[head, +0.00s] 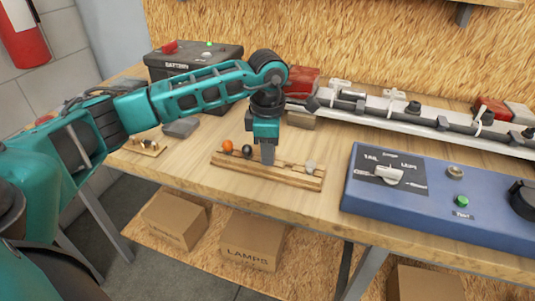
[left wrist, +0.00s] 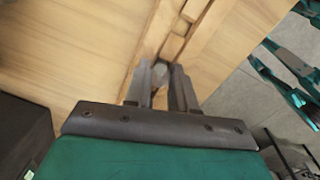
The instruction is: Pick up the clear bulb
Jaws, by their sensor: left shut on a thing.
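The wooden bulb rack (head: 270,178) lies on the workbench. My left gripper (head: 268,156) points straight down at the rack's middle, with its fingers close together. In the left wrist view, the fingers (left wrist: 165,80) are shut on a small pale, clear-looking bulb (left wrist: 160,68), mostly hidden between the tips. I cannot tell whether it is clear of its slot. An orange bulb (head: 228,146) and a dark bulb (head: 247,150) sit in the rack left of the gripper. A whitish-grey bulb (head: 310,167) sits to its right. My right gripper is not in view.
A blue control box (head: 440,208) with a switch and green button stands to the right. A black battery (head: 195,62) stands behind left. A pale bar with a cable (head: 420,117) runs along the back. Cardboard boxes (head: 252,242) sit on the lower shelf. Bench in front of the rack is narrow.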

